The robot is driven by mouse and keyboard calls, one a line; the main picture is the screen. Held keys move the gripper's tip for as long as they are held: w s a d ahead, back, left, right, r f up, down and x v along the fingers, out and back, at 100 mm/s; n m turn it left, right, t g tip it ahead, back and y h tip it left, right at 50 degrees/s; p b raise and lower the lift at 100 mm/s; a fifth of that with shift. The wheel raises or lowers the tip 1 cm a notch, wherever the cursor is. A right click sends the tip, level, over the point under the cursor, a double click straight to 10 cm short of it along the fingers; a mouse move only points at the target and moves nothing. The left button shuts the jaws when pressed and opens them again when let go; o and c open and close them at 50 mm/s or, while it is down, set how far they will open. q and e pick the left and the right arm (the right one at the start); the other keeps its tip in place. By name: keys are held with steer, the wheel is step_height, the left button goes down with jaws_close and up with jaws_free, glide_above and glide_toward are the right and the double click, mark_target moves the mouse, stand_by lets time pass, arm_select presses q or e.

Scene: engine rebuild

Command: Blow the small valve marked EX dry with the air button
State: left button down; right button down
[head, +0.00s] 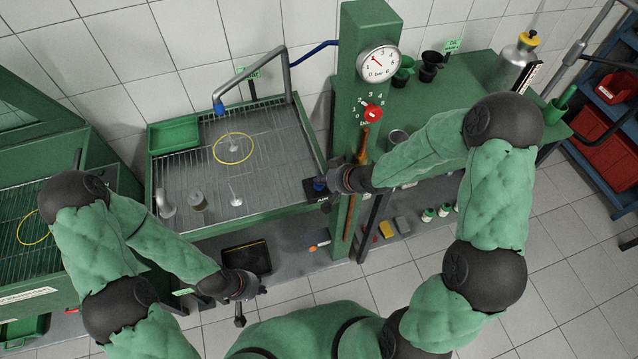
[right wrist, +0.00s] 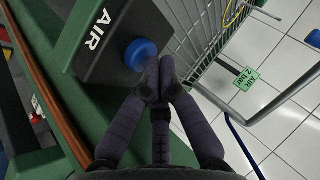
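In the head view a small pale valve (head: 232,137) appears inside a yellow ring on the wire rack, near the blue-tipped air pipe (head: 219,108). A second pale, valve-like part (head: 236,199) stands nearer the rack's front. No EX mark is legible on either. The blue air button (head: 319,184) sits on a dark box at the rack's front right corner. It also shows in the right wrist view (right wrist: 141,53), beside the word AIR. My right gripper (right wrist: 158,85) has its fingers together, tips at the button's edge; contact is unclear. My left gripper (head: 254,302) is open and empty, in front of the bench.
The wire rack (head: 270,135) also bears a green tray (head: 174,134) and two metal parts at its front left. A green post with a gauge (head: 378,63) and red knob (head: 372,113) rises beside my right gripper. A dark tray (head: 246,258) lies on the lower shelf.

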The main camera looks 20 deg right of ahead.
steer(key=shift+f, duration=0.3)
steer(key=shift+r, duration=0.15)
stand_by(0.4)
steer(key=shift+r+p, duration=0.85)
steer(key=shift+p, duration=0.15)
step_height(320, 180, up, 5)
steer(key=p, duration=0.5)
steer(key=shift+r+p, duration=0.1)
steer(key=shift+p, duration=0.25)
stand_by(3.3)
